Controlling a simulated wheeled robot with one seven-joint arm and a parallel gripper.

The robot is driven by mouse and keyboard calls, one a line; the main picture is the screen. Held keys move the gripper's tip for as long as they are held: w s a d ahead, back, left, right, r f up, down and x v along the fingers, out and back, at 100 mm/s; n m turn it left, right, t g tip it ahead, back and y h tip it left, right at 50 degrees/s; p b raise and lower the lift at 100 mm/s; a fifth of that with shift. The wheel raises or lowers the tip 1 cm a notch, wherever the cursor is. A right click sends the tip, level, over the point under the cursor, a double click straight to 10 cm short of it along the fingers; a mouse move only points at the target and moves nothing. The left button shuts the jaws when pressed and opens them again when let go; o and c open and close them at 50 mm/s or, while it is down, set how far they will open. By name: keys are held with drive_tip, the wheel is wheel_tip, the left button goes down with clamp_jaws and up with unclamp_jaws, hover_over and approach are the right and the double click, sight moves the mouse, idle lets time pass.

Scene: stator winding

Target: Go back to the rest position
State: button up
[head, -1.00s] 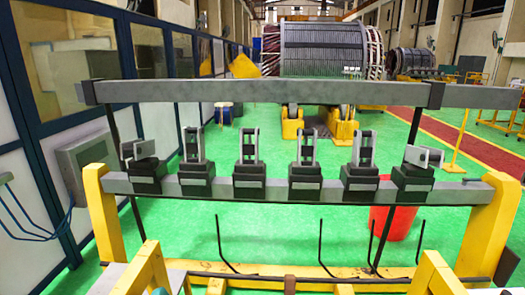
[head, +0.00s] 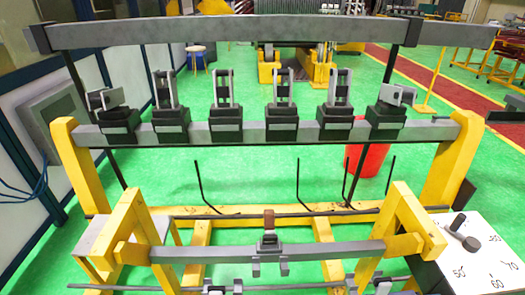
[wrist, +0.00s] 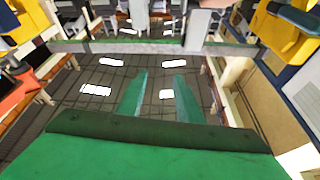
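My gripper (wrist: 160,92) shows in the wrist view as two green fingers pointing away from the camera. The fingers stand apart with nothing between them, and a dark gridded surface with bright reflections (wrist: 96,90) shows beyond. My gripper and arm do not show in the head view. In the head view a winding rack stands ahead, with a grey upper beam (head: 230,32) and a lower beam (head: 285,131). Several black and grey clamps (head: 225,105) sit along the lower beam, the two end ones tilted.
Yellow frames (head: 410,220) stand close in front, joined by a grey bar (head: 335,250). A white numbered panel (head: 480,262) with a dark lever is at the lower right. A red bin (head: 367,160) stands behind the rack. Green floor (head: 245,180) shows between the frames.

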drive_tip(key=s+d+f+n+g, duration=0.1)
drive_tip(key=s+d+f+g, duration=0.1)
drive_tip(key=s+f, duration=0.4)
drive_tip(key=s+d+f+n+g, duration=0.1)
drive_tip(key=s+d+f+g, duration=0.2)
drive_tip(key=s+f, duration=0.4)
drive_tip(key=shift+f+g, duration=0.55)
drive_tip(key=shift+g, duration=0.35)
